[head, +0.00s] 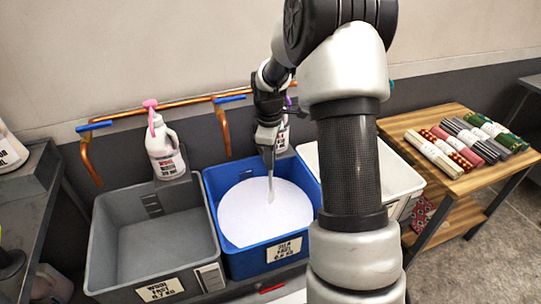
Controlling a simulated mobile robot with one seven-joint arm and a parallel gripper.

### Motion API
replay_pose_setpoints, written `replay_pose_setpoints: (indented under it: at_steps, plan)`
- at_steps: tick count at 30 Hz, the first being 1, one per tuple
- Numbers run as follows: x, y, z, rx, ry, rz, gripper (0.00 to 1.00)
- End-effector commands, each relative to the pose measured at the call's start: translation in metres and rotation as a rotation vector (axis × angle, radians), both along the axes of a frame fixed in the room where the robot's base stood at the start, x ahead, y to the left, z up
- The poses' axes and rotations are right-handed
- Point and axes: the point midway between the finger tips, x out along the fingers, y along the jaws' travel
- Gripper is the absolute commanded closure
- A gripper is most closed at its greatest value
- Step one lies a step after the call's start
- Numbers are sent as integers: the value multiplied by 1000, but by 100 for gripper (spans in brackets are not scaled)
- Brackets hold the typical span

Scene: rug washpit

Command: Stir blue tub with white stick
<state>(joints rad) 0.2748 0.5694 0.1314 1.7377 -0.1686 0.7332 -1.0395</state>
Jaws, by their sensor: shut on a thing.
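The blue tub (263,263) stands in the middle of the row of tubs, with a label on its front. It holds a round white surface of liquid or suds (250,213). My gripper (268,143) is above the back part of the blue tub, shut on the white stick (270,188). The stick points down, and its lower end is over or in the white contents; I cannot tell how deep it reaches. My arm hides part of the right side of the scene.
A grey tub (150,245) stands left of the blue one and a white tub (398,175) right, partly behind my arm. A white bottle with a pink pump (163,148) is behind the grey tub. Copper pipes (222,130) run along the wall. A wooden table (455,185) holds rolled rugs.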

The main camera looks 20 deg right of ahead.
Motion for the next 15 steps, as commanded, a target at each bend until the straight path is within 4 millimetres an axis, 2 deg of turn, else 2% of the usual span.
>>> replay_pose_setpoints:
  at_steps: [1,15]
  plan:
    - [0,0,-9,0,0,0,100]
    - [0,0,-56,0,0,0,100]
